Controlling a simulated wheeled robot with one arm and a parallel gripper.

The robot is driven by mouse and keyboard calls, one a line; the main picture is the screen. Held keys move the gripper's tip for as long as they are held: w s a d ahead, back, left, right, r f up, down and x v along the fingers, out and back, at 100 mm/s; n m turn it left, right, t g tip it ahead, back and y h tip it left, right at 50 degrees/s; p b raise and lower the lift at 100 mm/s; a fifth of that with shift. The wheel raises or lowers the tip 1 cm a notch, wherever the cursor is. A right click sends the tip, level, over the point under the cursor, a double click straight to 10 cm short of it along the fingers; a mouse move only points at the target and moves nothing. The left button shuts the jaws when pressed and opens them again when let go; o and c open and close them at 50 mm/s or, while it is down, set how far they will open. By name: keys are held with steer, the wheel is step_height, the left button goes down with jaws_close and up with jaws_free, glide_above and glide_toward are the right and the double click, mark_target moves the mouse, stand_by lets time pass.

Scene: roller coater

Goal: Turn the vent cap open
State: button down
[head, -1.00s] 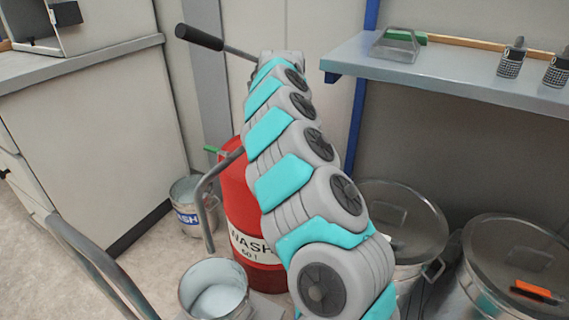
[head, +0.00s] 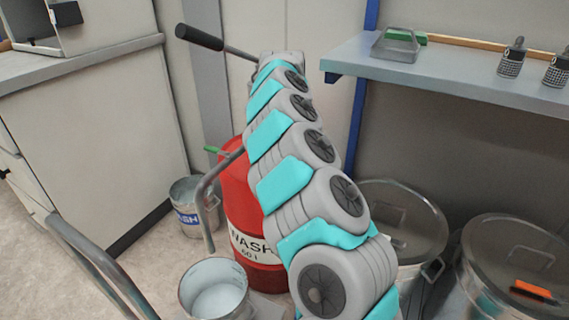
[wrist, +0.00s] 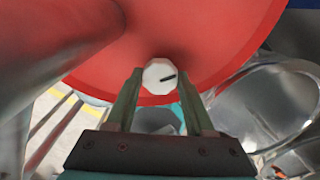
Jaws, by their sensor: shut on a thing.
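The vent cap (wrist: 158,75) is a small white faceted knob with a dark line pointing right and slightly up. It sits near the rim of the red drum top in the wrist view. My gripper (wrist: 160,75) has one finger on each side of the cap and is shut on it. The red drum (head: 237,200), with a white label reading WASH 60 l, stands behind my arm in the head view. My arm hides the cap and my gripper there.
A lever with a black handle (head: 198,37) and a bent grey pipe (head: 205,188) are near the drum. An open metal bucket (head: 214,289) stands in front, a WASH bucket (head: 188,217) behind. Lidded metal containers (head: 515,255) and a shelf (head: 450,80) are at right.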

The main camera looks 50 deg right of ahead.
steer(key=shift+n, duration=1.5)
steer(key=shift+c, duration=1.3)
jaws_free()
